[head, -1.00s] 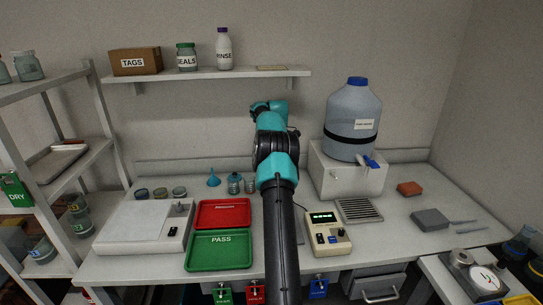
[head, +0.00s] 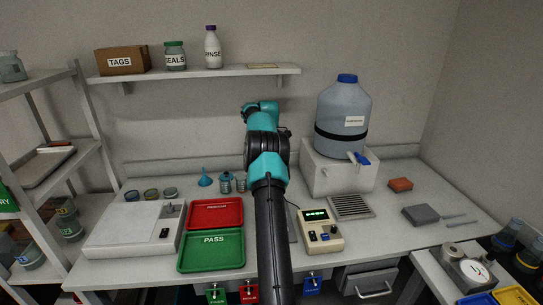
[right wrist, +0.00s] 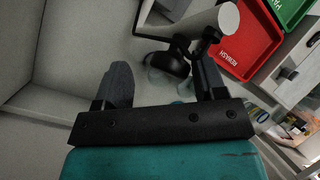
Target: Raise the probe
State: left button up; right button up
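A beige meter (head: 322,230) with a lit green display stands on the bench right of my arm. A dark cable runs from it behind the arm. I cannot make out the probe for certain in the head view; my arm covers that area. In the right wrist view my right gripper (right wrist: 162,64) has its two dark fingers spread apart. A black part (right wrist: 164,60) and a pale cylinder (right wrist: 204,22) show beyond and between the fingers; I cannot tell whether either belongs to the probe's stand. No contact is visible. My left gripper is not in view.
A red tray (head: 215,200) and a green tray (head: 211,268) lie left of my arm. Small glass bottles (head: 226,188) stand behind the trays. A large blue-capped carboy (head: 342,112) sits on a white block at the right. A drain grate (head: 350,207) lies before it.

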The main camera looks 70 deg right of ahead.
jog(key=shift+r, duration=0.25)
jog(key=s+a+r, duration=0.2)
jog(key=a, duration=0.5)
jog(key=s+a+r, duration=0.2)
jog(key=a, duration=0.6)
jog(key=shift+s+a+r, duration=0.2)
jog(key=shift+s+r, duration=0.05)
jog(key=shift+r, duration=0.1)
dwell(0.7)
dwell(0.4)
